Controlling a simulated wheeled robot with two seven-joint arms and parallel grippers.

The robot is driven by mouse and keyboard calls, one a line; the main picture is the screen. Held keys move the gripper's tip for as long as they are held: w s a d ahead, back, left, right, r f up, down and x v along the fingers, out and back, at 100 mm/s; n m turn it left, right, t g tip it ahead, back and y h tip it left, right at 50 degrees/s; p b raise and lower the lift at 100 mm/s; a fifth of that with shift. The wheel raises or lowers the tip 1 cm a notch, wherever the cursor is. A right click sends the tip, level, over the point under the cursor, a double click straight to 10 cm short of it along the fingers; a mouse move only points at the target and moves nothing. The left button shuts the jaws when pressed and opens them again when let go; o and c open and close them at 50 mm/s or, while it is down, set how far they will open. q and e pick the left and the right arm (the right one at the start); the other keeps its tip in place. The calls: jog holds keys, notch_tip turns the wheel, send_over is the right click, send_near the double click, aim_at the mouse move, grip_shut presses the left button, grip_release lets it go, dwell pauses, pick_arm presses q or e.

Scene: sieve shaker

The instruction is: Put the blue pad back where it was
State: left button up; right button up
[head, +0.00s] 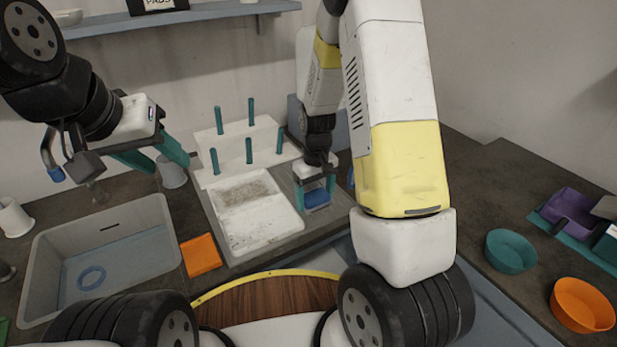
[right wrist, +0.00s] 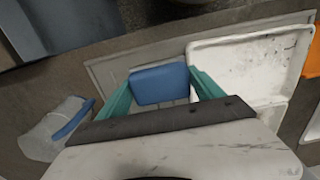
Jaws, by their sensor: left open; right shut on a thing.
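The blue pad (head: 316,198) is between the teal fingers of my right gripper (head: 316,188), which is shut on it. In the right wrist view the blue pad (right wrist: 160,85) shows as a rounded block between both fingertips. It is over or on the grey plate (right wrist: 112,70) beside the white tray; I cannot tell whether it touches. My left gripper (head: 170,167) is open and empty, above the counter at the left, near a white cup. Where the pad was before is not shown.
The stained white tray (head: 262,235) and a white rack with teal pegs (head: 233,150) stand left of my right gripper. An orange pad (head: 200,255) lies beside a grey basin (head: 50,250). Teal (head: 510,251) and orange bowls (head: 582,305) are at right. A shelf (head: 190,14) hangs above.

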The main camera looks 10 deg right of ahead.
aim_at(317, 193)
jog(key=w, duration=0.1)
jog(key=w+d, duration=0.1)
jog(key=w, duration=0.1)
jog(key=w+d, duration=0.1)
jog(key=w, duration=0.1)
jog(key=shift+w+f, duration=0.25)
jog(key=shift+f, duration=1.75)
jog(key=shift+f, duration=0.15)
jog(key=o, duration=1.3)
